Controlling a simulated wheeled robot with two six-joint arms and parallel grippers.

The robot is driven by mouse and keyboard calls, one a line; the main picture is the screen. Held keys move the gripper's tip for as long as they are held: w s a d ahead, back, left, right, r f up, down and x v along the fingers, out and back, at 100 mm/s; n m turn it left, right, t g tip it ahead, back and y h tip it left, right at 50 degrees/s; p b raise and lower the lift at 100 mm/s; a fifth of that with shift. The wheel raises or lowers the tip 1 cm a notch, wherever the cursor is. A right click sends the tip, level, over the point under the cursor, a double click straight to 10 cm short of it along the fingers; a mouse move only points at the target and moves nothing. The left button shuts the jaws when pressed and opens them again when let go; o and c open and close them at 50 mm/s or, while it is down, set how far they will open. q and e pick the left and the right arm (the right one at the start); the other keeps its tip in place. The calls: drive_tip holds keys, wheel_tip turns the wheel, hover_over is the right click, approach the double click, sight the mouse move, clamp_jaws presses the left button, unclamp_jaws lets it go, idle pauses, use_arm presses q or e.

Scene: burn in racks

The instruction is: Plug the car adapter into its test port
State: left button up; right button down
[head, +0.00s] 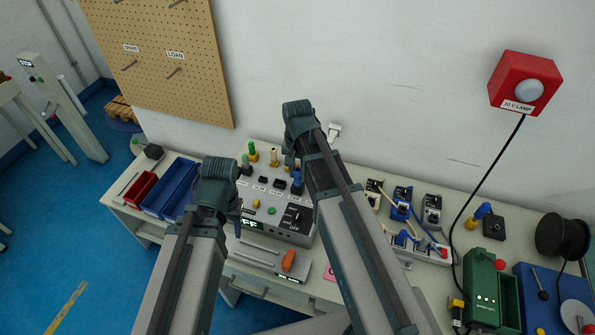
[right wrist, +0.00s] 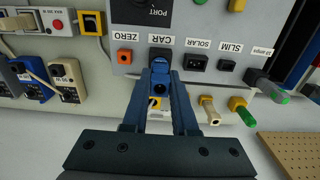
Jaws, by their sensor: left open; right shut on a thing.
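The grey test station (head: 290,232) stands on the bench with a row of labelled ports on top. The port labelled CAR (right wrist: 160,54) is straight ahead of my right gripper (right wrist: 164,80) in the right wrist view. My right gripper is shut on the car adapter (right wrist: 159,88), a dark blue body lying between its fingers, in line with that port. The fingers hide much of it, and I cannot tell whether its tip touches or enters the port. In the head view my right gripper (head: 292,168) is over the station's back edge. My left gripper (head: 238,212) is open, beside the station's left side.
Other plugs stand behind the station, one green (head: 252,152) and one yellow (head: 273,157). Blue bins (head: 170,190) and a red bin (head: 140,188) lie left. A power strip with several adapters (head: 403,205) is right. A green box (head: 482,290) stands further right.

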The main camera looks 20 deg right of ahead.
drive_tip(key=shift+f+b, duration=0.3)
drive_tip(key=shift+f, duration=0.1)
drive_tip(key=c, duration=0.6)
unclamp_jaws()
wheel_tip(320, 180, up, 14)
drive_tip(key=p, duration=1.4)
drive_tip(key=shift+f, duration=0.15)
drive_tip(key=s+a+f+n+b, duration=0.3)
drive_tip(key=s+f+b, duration=0.1)
drive_tip(key=s+a+f+n+b, duration=0.4)
drive_tip(key=s, duration=0.1)
drive_tip(key=s+a+f+n+h+b, duration=0.1)
drive_tip(key=s+a+f+n+b, duration=0.2)
drive_tip(key=s+b, duration=0.1)
drive_tip(key=shift+s+a+f+n, duration=0.2)
drive_tip(key=shift+s+f+n, duration=0.15)
drive_tip(key=shift+s, duration=0.25)
